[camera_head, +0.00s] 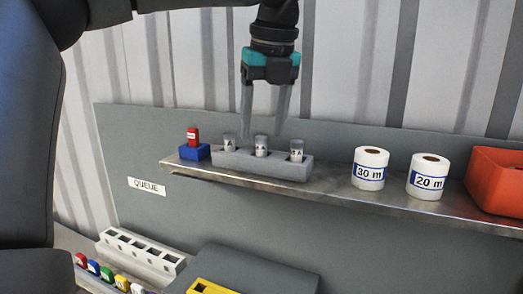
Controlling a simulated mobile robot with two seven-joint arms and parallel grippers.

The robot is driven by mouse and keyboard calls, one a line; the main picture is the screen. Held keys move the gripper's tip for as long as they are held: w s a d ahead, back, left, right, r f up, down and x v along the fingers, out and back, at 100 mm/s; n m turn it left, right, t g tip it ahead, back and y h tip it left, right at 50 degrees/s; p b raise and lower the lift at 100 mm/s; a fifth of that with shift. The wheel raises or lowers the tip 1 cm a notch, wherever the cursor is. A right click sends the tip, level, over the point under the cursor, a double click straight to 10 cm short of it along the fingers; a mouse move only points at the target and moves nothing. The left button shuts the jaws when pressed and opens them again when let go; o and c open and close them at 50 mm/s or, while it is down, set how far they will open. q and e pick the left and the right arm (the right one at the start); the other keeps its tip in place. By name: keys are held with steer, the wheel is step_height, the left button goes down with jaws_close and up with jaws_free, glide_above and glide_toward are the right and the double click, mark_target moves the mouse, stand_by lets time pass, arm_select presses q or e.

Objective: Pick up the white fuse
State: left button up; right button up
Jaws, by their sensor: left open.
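My left gripper (263,122) hangs down from the top with its two fingers apart. In the picture its fingertips are just above the grey block (232,161) on the metal shelf; the exact gap cannot be told. Three pale grey-white fuses with labels stand upright in this block: a left one (229,142), a middle one (261,146) and a right one (296,150). The middle one is below the gripper. At the lower left is a row of coloured fuses, with a white piece (137,288) at its near end, cut off by the frame. My right gripper is not in view.
A red fuse (193,136) stands in a blue holder (194,153) left of the block. Two white rolls, 30 m (370,158) and 20 m (428,170), and an orange bin (497,190) stand to the right on the shelf (335,186). An empty white slotted rack (142,252) sits below.

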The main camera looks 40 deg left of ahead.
arm_select(q)
steer(key=shift+x, duration=1.05)
jaws_close()
